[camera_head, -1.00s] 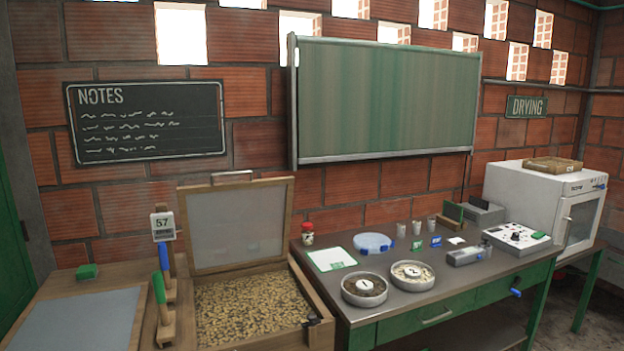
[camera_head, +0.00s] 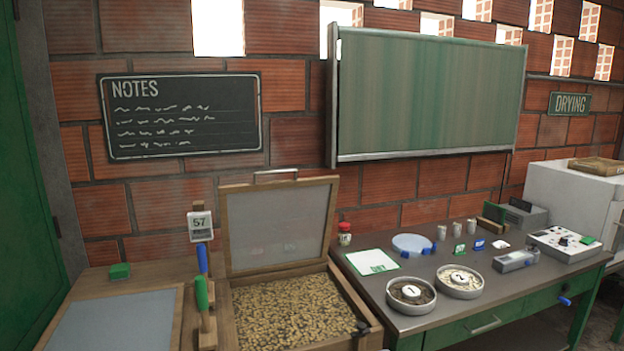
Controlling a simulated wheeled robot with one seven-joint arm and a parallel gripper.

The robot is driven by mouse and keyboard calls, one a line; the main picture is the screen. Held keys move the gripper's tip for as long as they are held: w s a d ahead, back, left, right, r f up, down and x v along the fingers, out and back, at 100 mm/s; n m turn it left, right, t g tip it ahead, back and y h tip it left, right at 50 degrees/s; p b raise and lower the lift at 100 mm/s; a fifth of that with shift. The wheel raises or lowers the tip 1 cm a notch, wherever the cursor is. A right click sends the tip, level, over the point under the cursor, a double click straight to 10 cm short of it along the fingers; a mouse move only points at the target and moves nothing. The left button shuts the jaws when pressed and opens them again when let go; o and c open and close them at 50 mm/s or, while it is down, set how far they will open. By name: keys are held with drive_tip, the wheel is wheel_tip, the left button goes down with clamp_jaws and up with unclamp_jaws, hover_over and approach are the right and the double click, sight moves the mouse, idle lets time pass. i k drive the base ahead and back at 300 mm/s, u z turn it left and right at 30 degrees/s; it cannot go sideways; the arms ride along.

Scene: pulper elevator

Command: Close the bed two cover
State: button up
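A wooden-framed cover with a pale mesh or glass panel (camera_head: 277,222) stands raised, nearly upright, at the back of a wooden bed (camera_head: 371,343). A metal handle (camera_head: 276,173) is on the cover's top edge. The bed is open and full of tan beans or grain (camera_head: 295,312). To its left, a second bed has a flat grey-blue panel (camera_head: 115,325) lying down over it. No number marking either bed is readable. My gripper is not in view.
A blue-handled lever (camera_head: 202,260) and a green-handled lever (camera_head: 201,294) stand between the beds, below a sign reading 57 (camera_head: 200,225). A green block (camera_head: 120,271) lies behind the left panel. The bench at right (camera_head: 420,325) carries dishes and instruments.

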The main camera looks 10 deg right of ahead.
sight(333, 181)
drive_tip(key=u, duration=0.5)
drive_tip(key=i, duration=0.75)
drive_tip(key=u, duration=0.25)
